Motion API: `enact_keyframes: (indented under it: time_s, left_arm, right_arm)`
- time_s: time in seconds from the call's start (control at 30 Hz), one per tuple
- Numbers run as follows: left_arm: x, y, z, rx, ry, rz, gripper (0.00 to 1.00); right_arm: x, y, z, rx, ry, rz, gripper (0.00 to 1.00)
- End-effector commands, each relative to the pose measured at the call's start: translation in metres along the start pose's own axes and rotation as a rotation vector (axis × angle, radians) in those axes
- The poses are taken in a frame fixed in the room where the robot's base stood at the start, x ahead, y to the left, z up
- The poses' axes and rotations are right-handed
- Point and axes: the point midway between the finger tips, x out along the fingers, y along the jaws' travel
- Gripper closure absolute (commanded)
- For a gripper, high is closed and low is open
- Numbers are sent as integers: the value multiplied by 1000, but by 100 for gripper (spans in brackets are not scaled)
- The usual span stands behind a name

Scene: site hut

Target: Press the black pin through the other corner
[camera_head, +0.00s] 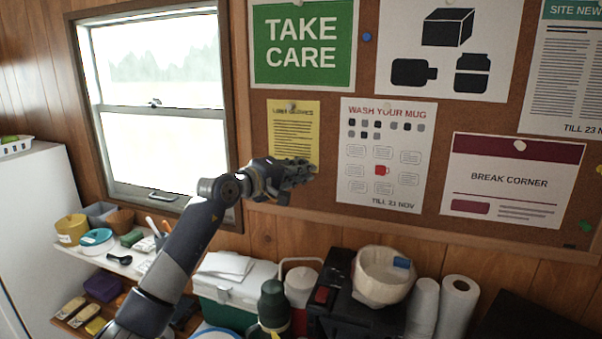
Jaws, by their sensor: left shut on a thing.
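My left gripper (306,172) is shut, in front of the cork board (333,126) at the lower right corner of a yellow notice (293,132). The fingers are dark and small here, and the black pin between them cannot be made out. I cannot tell whether the fingertips touch the board. The yellow notice has a pale pin at its top middle, and its lower edge is partly hidden by my gripper. My right gripper is not in view.
A mug poster (383,190) hangs right of my left gripper, and a break corner poster (512,188) farther right. A blue pin (367,37) is in bare cork above. Below are a cool box (232,297), a flask (272,305) and paper rolls (457,308). A window (158,105) is at left.

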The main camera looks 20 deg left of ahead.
Motion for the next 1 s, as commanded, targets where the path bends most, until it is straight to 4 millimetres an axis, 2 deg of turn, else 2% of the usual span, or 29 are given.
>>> enact_keyframes:
  time_s: [1.0]
  left_arm:
    - [0, -1, 0, 0, 0, 0, 95]
  right_arm:
    - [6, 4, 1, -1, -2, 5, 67]
